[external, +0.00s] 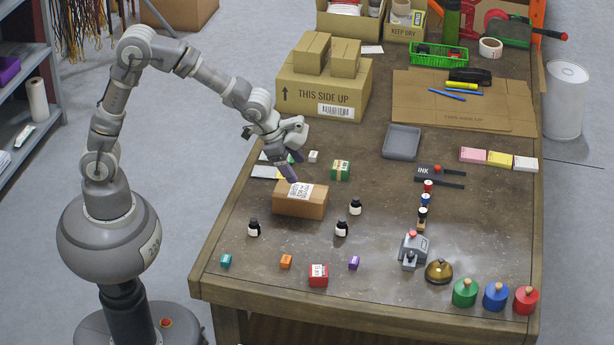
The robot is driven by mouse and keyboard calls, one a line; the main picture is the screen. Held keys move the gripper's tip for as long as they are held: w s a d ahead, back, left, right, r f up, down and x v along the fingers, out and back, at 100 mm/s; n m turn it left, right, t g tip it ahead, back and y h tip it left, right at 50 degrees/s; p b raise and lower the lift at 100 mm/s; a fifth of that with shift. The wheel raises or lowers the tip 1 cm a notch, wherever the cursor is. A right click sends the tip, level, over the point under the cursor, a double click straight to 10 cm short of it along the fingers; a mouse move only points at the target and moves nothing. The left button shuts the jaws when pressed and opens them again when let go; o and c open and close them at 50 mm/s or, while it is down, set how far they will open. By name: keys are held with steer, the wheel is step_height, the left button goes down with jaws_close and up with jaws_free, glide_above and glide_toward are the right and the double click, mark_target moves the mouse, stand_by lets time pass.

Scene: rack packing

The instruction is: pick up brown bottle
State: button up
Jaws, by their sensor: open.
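No bottle is plainly brown at this size. Three small dark bottles with white labels stand upright on the table: a left bottle (254,229), a middle bottle (342,229) and a right bottle (355,207). A small dark piece with a tan top (422,216) stands farther right; I cannot tell whether it is a bottle or a stamp. My gripper (292,167) is open and appears empty. It points down above the table, just behind the brown carton (312,209), and is apart from the bottles.
A green-and-tan box (340,170) stands right of my gripper. Small colored blocks, a red box (318,276), a brass bell (439,271) and a grey device (413,250) line the front. A grey tray (402,142) lies farther back.

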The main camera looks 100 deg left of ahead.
mark_target(254, 220)
steer(key=s+f+g, duration=0.1)
steer(key=s+f, duration=0.2)
steer(key=f, duration=0.3)
steer(key=s+f+g+h+p, duration=0.1)
steer(key=s+f+g, duration=0.1)
steer(key=s+f, duration=0.2)
steer(key=s+a+f+g, duration=0.1)
steer(key=s+f, duration=0.3)
steer(key=f, duration=0.5)
steer(key=shift+s+a+m+g+h, duration=0.1)
steer(key=shift+s+m+g+h, duration=0.2)
steer(key=shift+g, duration=0.1)
steer(key=f, duration=0.1)
steer(key=f+b, duration=0.1)
steer(key=f, duration=0.1)
steer(key=f+b, duration=0.1)
steer(key=f, duration=0.1)
steer(key=shift+s+d+f, duration=0.1)
steer(key=shift+d, duration=0.25)
steer(key=c, duration=1.2)
steer(key=shift+o, duration=0.2)
steer(key=shift+r, duration=0.2)
